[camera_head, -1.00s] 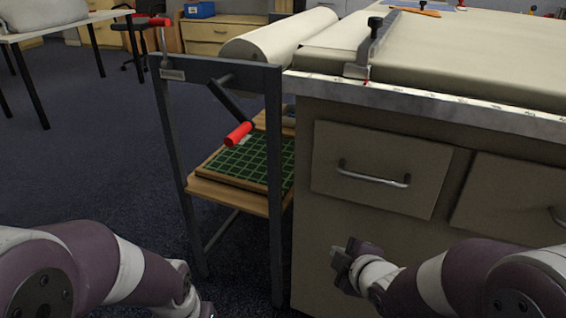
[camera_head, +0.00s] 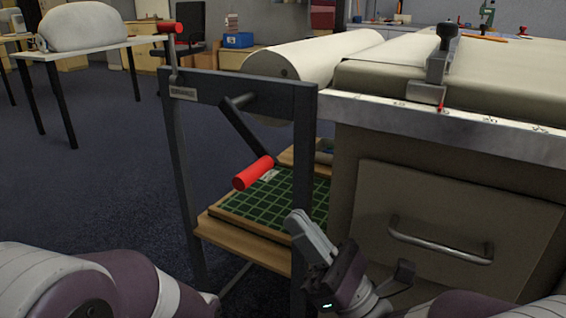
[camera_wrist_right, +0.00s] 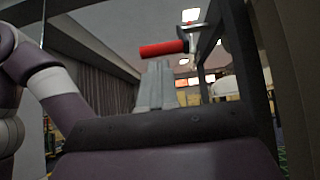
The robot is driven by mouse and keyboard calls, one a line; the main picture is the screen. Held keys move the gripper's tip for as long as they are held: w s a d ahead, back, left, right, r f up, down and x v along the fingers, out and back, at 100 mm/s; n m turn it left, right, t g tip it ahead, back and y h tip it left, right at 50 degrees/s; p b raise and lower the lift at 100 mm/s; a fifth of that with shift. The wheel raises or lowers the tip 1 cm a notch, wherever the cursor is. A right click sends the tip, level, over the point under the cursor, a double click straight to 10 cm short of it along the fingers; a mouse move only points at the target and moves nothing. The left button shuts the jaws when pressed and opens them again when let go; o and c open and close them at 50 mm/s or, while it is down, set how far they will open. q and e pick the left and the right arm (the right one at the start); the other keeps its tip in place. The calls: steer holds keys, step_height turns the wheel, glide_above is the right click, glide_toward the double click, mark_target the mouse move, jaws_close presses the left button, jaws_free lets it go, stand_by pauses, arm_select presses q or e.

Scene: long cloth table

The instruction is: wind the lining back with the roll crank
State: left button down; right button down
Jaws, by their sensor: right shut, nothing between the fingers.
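A crank with a red handle (camera_head: 253,173) and a dark arm (camera_head: 246,133) hangs from the grey frame's top bar, slanting down to the right. The pale lining roll (camera_head: 315,57) lies behind the frame, along the table. My right gripper (camera_head: 296,218) is shut and empty, below and right of the hanging handle, apart from it. In the right wrist view its fingers (camera_wrist_right: 155,87) point up toward a red handle (camera_wrist_right: 163,49). My left gripper is out of view.
The cloth table (camera_head: 510,70) with a drawer (camera_head: 440,225) is close on the right; a metal clamp (camera_head: 437,68) sits on its edge. A shelf with a green grid mat (camera_head: 270,208) is inside the frame. Floor left of the frame is clear.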

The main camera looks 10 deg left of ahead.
mark_target(260, 175)
steer(key=b+x, duration=0.2)
steer(key=x, duration=0.3)
steer(key=shift+a+r, duration=0.15)
steer(key=shift+r+b, duration=0.4)
steer(key=shift+r, duration=1.45)
